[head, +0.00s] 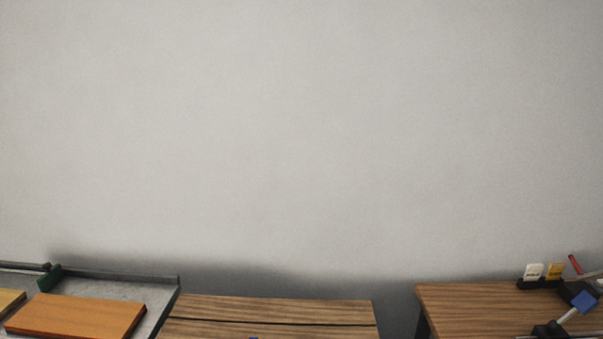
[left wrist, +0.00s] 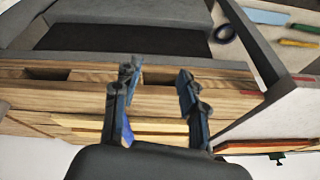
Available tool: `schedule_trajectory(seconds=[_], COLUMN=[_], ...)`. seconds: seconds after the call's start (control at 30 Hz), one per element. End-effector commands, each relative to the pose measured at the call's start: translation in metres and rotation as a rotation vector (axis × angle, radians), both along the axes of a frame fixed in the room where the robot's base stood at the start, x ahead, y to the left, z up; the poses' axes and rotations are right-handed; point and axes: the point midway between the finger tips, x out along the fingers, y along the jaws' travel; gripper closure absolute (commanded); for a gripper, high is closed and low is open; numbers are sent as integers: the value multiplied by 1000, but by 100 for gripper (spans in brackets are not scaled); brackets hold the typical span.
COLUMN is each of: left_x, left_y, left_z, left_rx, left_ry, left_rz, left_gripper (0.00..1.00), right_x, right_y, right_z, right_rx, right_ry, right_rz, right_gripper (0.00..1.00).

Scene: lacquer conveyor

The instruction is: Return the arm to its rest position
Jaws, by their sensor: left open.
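My left gripper (left wrist: 157,72) shows in the left wrist view, its two dark fingers spread apart. Nothing is held between them. Behind the fingers lies a pale wooden surface with dark slots (left wrist: 215,104); I cannot tell how far the fingertips are from it. A blue patch (left wrist: 126,128) shows by the left-hand finger; what it belongs to is unclear. Neither gripper can be made out in the head view, and my right gripper shows in no view.
An orange-brown board (head: 78,315) lies on the grey conveyor (head: 160,290) at lower left. A slatted wooden table (head: 270,309) stands in the middle. A wooden table (head: 470,300) at right carries a card holder (head: 540,284) and a blue-and-black item (head: 584,301). Bare wall fills the rest.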

Motion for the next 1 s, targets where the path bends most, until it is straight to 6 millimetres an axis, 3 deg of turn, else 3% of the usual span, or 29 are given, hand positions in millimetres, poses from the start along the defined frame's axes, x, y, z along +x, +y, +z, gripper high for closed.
schedule_trajectory(seconds=[0.07,0.27,0.47,0.57,0.77,1.0], left_x=[-4,8,9,1,-35,-108], left_y=[-3,-5,-6,-6,-1,11], left_z=[-5,-70,-149,-199,-293,-379], left_rx=[-62,-49,-45,-42,-35,-25], left_ry=[36,61,93,114,156,205], left_rz=[96,81,75,71,63,52], left_gripper=[57,57,57,57,57,57], right_x=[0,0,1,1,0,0], right_y=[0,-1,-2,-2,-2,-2], right_z=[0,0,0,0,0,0], right_rx=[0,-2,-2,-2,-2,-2], right_ry=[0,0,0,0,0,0], right_rz=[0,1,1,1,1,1], right_gripper=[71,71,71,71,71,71])
